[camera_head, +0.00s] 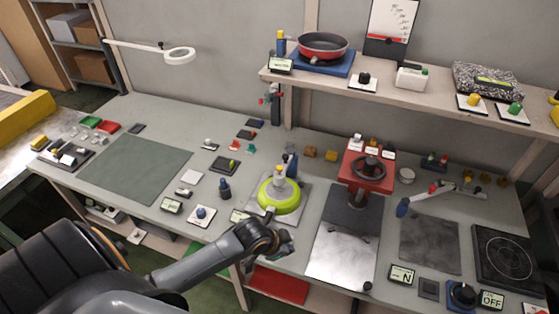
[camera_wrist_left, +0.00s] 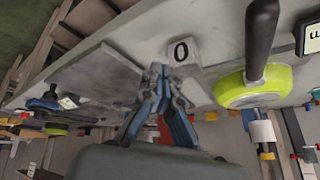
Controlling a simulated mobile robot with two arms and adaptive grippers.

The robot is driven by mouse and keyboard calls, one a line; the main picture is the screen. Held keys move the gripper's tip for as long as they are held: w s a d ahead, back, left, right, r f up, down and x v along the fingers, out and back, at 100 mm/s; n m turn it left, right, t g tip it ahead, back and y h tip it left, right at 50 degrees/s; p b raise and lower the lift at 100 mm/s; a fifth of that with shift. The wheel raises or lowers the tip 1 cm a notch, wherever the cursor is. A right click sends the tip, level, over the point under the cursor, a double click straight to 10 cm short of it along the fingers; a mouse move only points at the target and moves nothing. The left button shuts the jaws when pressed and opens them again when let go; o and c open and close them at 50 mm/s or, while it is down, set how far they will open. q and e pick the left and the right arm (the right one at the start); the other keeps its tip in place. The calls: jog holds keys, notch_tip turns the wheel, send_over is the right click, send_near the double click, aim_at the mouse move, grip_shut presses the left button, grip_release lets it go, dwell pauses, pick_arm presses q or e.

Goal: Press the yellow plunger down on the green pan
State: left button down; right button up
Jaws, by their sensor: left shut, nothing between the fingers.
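The green pan (camera_head: 267,203) sits on a light metal plate near the middle of the bench. It also shows in the left wrist view (camera_wrist_left: 248,95), with its dark handle. The plunger (camera_head: 280,183) has a pale body and a yellow top and stands over the pan's middle. In the left wrist view the plunger (camera_wrist_left: 262,132) shows beside the pan. I cannot tell whether it is pressed down. My left gripper (camera_head: 284,246) is shut and empty, in front of the pan and apart from it. Its closed fingers (camera_wrist_left: 158,78) show in the left wrist view. My right gripper is not in view.
A shelf (camera_head: 430,98) at the back holds a red pan (camera_head: 323,44). The green mat (camera_head: 135,168) is bare.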

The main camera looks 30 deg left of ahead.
pick_arm(q)
jog(key=w+a+r+m+t+p, duration=0.25)
jog(key=w+a+r, duration=0.45)
jog(key=w+r, duration=0.4)
notch_tip(320, 180, up, 11)
jog(key=m, duration=0.2)
send_over(277, 169)
jog(key=shift+f+t+p, duration=0.15)
jog(key=shift+t+p, duration=0.25)
jog(key=shift+t, duration=0.05)
notch_tip(277, 169, down, 7)
jog(key=b, duration=0.7)
jog(key=shift+f+b, duration=0.4)
jog(key=shift+f, duration=0.5)
jog(key=shift+f, duration=0.4)
